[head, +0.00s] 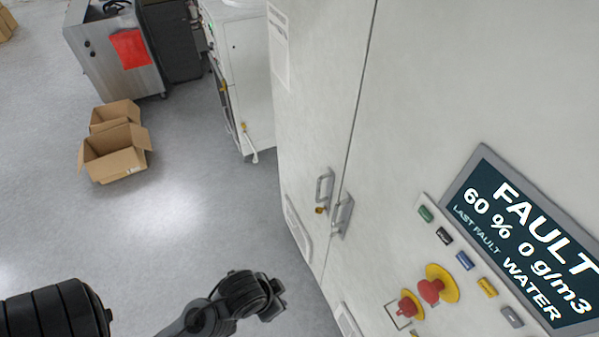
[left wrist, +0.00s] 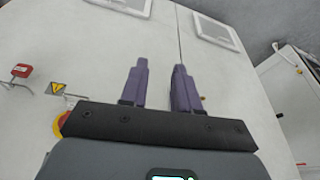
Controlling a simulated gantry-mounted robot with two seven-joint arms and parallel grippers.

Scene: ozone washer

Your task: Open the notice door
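The notice door (head: 300,110) is the left one of two pale cabinet doors, with a printed notice (head: 278,45) high on it. It looks shut against the right door (head: 440,80), with a thin seam between them. Its metal handle (head: 324,187) stands beside the seam, above a small yellow lock piece (head: 320,210). In the left wrist view the notice door (left wrist: 240,95) is right of the seam. My left gripper (left wrist: 160,66) has two purple fingers spread apart, empty, facing the cabinet front. Its fingers do not show in the head view. My right gripper is not visible.
The right door's handle (head: 342,215) sits close by. The right door carries a fault screen (head: 525,240), coloured buttons and red knobs (head: 437,285). A white machine (head: 245,75) stands beyond the notice door. Open cardboard boxes (head: 115,160) lie on otherwise clear floor.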

